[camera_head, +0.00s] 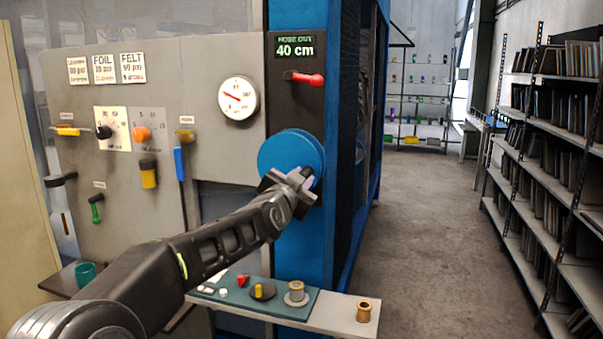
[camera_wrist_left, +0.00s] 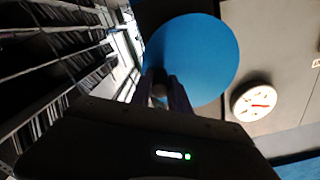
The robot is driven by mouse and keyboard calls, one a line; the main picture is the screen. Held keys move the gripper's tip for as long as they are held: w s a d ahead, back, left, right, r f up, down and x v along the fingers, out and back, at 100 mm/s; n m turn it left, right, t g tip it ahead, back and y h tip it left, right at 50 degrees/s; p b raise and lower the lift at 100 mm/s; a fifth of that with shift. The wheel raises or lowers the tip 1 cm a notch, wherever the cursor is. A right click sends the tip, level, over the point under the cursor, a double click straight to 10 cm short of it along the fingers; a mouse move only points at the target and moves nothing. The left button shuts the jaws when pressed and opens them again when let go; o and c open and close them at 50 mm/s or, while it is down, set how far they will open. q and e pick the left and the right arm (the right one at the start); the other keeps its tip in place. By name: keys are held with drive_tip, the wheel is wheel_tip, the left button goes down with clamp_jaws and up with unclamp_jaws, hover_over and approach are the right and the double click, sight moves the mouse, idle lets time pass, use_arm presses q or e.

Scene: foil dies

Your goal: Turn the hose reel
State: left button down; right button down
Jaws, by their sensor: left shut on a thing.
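The hose reel (camera_head: 285,148) is a blue disc on the blue column, below a dark panel. A display (camera_head: 295,46) on that panel reads "HOSE OUT 40 cm". My left gripper (camera_head: 304,178) is at the reel's lower right edge, shut on the reel's handle, which the fingers mostly hide. In the left wrist view the blue reel (camera_wrist_left: 192,58) fills the upper middle, and the fingers (camera_wrist_left: 160,88) close around a small dark knob in front of its lower left edge. My right gripper is in neither view.
A red lever (camera_head: 304,77) sits above the reel and a round gauge (camera_head: 238,98) to its left. A shelf (camera_head: 335,315) below carries spools and a green tray. Levers and knobs cover the grey panel. The aisle floor (camera_head: 430,220) at right is clear, beside loaded racks (camera_head: 550,150).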

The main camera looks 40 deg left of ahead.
use_arm(q)
drive_tip(key=shift+a+f+m, duration=0.1)
drive_tip(key=shift+f+m, duration=0.4)
drive_tip(key=shift+m, duration=0.5)
drive_tip(key=c, duration=1.2)
unclamp_jaws()
drive_tip(key=shift+c, duration=0.2)
drive_tip(key=v, duration=0.7)
drive_tip(key=shift+s+b, duration=0.35)
drive_tip(key=shift+s, duration=0.05)
